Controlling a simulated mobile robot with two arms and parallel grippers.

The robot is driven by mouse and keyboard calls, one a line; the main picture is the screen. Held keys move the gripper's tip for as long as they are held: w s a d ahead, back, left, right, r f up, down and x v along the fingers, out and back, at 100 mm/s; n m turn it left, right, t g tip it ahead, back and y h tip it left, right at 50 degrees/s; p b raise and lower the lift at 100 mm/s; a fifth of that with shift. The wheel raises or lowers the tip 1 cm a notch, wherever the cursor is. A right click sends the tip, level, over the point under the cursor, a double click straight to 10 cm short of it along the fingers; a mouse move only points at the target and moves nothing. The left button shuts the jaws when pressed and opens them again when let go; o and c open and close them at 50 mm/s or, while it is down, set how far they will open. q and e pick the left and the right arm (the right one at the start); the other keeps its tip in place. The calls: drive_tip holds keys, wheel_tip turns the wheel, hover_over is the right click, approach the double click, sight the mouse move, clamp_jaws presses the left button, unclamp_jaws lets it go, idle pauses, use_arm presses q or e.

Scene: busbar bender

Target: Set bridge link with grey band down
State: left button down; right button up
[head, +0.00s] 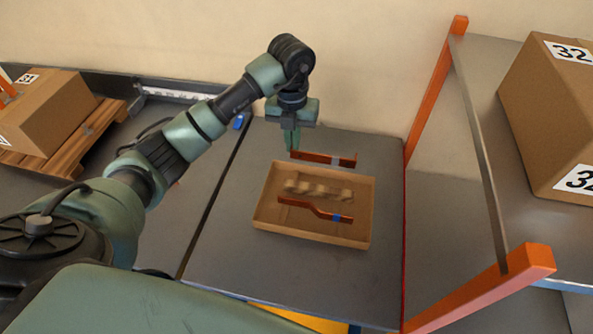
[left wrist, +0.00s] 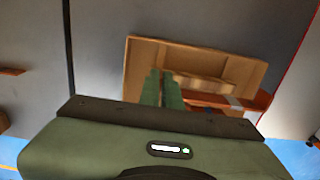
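A copper-coloured bridge link with a grey band (head: 325,159) is held at its left end by my left gripper (head: 292,145). It hangs roughly level, appearing just beyond the tray's far rim. In the left wrist view the fingers (left wrist: 162,88) are close together, and the grey-banded link (left wrist: 255,102) extends right from them across the tray's edge. A second copper-coloured link with a blue band (head: 312,209) lies inside the shallow cardboard tray (head: 290,232). My right gripper is not in view.
Lumpy pale packing (head: 318,190) lies in the tray, behind the blue-banded link. The tray stands on a grey table (head: 225,240) with bare room around it. An orange-framed shelf (head: 430,90) with a box (head: 550,110) rises at the right. A box on a pallet (head: 60,110) stands at the left.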

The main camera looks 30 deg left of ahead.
sight(294, 178)
use_arm(q)
wheel_tip(294, 178, down, 10)
drive_tip(key=shift+f+p, duration=0.15)
drive_tip(key=shift+p, duration=0.6)
drive_tip(key=shift+f, duration=0.25)
drive_tip(key=shift+w, duration=0.1)
drive_tip(key=shift+f, duration=0.2)
drive_tip(key=c, duration=1.6)
unclamp_jaws()
drive_tip(key=shift+r, duration=0.15)
